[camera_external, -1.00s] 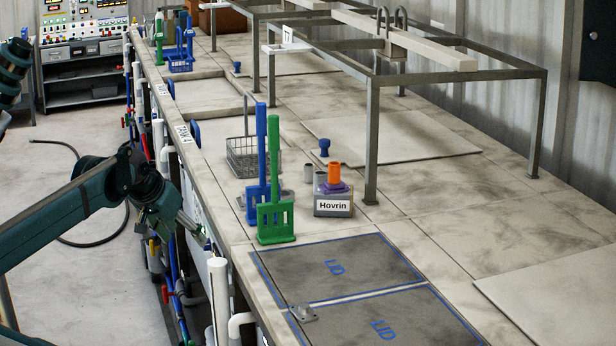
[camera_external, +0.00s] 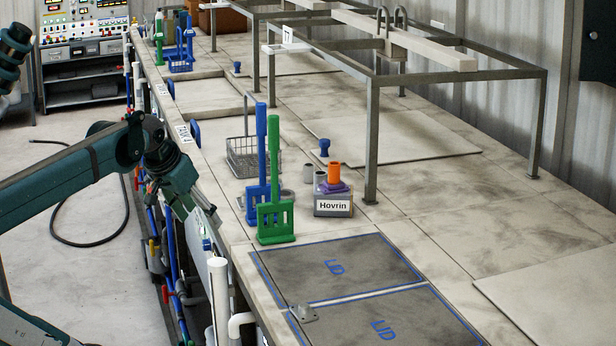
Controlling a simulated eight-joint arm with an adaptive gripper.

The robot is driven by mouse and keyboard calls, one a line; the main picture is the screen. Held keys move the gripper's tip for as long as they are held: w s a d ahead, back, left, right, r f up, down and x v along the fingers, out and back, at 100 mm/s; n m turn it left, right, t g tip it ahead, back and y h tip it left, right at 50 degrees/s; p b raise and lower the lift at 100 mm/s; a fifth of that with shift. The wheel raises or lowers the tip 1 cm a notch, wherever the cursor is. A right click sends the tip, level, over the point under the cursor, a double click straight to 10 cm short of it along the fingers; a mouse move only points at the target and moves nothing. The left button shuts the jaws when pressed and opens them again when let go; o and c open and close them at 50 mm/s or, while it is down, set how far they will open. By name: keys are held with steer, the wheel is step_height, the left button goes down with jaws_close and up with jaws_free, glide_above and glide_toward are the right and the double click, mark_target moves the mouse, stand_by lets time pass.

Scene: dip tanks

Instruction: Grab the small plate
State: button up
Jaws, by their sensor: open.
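No thing in view is clearly marked as the small plate. A small grey metal piece (camera_external: 303,313) lies at the left edge of the dark lids (camera_external: 345,262); I cannot tell whether it is the plate. My gripper (camera_external: 207,244) points down at the left side of the tank bench, near pale upright panels and left of the lids. It is open, but its fingers are small and partly lost against the bench side. I see nothing held in it.
Green (camera_external: 275,222) and blue (camera_external: 257,190) paddle-like tools stand at the bench's near edge. A labelled Hovrin container (camera_external: 333,200) and a wire basket (camera_external: 240,158) are behind them. A white pipe (camera_external: 220,300) rises beside the bench. A metal frame (camera_external: 371,140) spans the back.

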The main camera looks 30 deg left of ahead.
steer(key=w+d+r+m+g+h+p, duration=0.1)
steer(key=w+d+m+g+p, duration=0.1)
steer(key=d+m+p, duration=0.35)
steer(key=m+g+p, duration=0.4)
steer(key=m+p, duration=0.5)
steer(key=p, duration=0.7)
glide_above(301, 306)
steer(key=a, duration=0.1)
step_height(301, 306, down, 5)
steer(key=shift+a+f, duration=0.2)
steer(key=shift+f, duration=0.5)
steer(key=shift+f, duration=0.15)
steer(key=shift+d+f, duration=0.2)
steer(key=shift+f, duration=0.9)
steer(key=shift+f, duration=0.15)
